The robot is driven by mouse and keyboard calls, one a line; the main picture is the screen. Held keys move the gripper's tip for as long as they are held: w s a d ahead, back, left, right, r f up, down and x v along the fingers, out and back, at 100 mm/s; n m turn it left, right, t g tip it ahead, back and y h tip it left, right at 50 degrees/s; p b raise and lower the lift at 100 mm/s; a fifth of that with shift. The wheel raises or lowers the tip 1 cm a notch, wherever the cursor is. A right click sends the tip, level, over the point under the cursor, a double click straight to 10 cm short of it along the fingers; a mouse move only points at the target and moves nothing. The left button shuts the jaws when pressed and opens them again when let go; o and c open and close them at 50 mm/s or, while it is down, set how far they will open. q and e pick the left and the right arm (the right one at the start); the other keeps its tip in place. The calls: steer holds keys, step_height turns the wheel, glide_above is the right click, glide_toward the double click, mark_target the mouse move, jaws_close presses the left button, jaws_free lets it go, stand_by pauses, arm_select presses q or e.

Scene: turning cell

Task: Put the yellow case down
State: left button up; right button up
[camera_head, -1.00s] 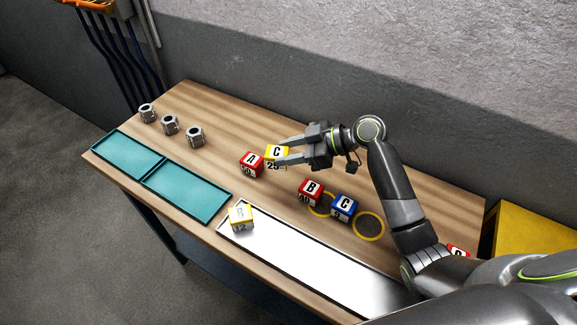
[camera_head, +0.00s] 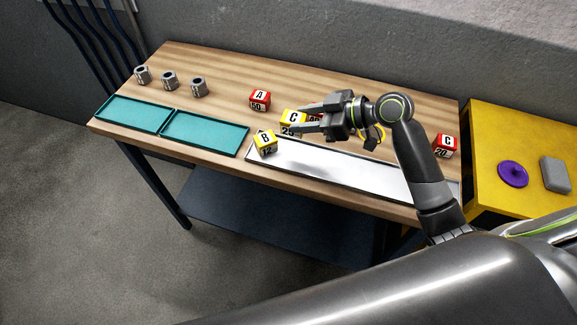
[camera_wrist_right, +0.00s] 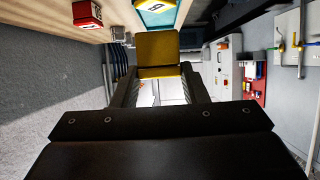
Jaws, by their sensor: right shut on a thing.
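My right gripper (camera_head: 305,123) is shut on the yellow case marked C 25 (camera_head: 292,119). In the right wrist view the yellow case (camera_wrist_right: 158,48) fills the space between the fingertips. In the head view it appears behind and right of a second yellow case, marked B (camera_head: 265,142), which is at the left end of the long white tray (camera_head: 330,164). I cannot tell whether the held case touches the table. My left gripper is not in view.
A red case marked A (camera_head: 260,99) stands behind. A red C case (camera_head: 446,146) stands at the right. Two teal trays (camera_head: 205,134) and several metal parts (camera_head: 169,80) are at left. The white tray's middle is bare.

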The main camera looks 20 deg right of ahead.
steer(key=f, duration=0.2)
steer(key=f+p, duration=0.1)
steer(key=f, duration=0.2)
steer(key=shift+d+f, duration=0.25)
steer(key=shift+f, duration=0.05)
step_height(320, 180, down, 4)
steer(key=shift+a+f+p, duration=0.1)
steer(key=shift+a+p, duration=0.05)
steer(key=shift+p, duration=0.45)
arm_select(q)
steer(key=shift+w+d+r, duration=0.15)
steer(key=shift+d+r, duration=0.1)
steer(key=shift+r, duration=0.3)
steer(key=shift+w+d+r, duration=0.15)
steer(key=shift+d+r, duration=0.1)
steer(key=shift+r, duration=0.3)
arm_select(e)
steer(key=shift+f, duration=0.15)
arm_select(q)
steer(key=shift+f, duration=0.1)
arm_select(e)
steer(key=shift+f, duration=0.1)
steer(key=shift+f+b, duration=0.1)
steer(key=shift+b, duration=0.2)
steer(key=o, duration=1.1)
steer(key=shift+c, duration=0.2)
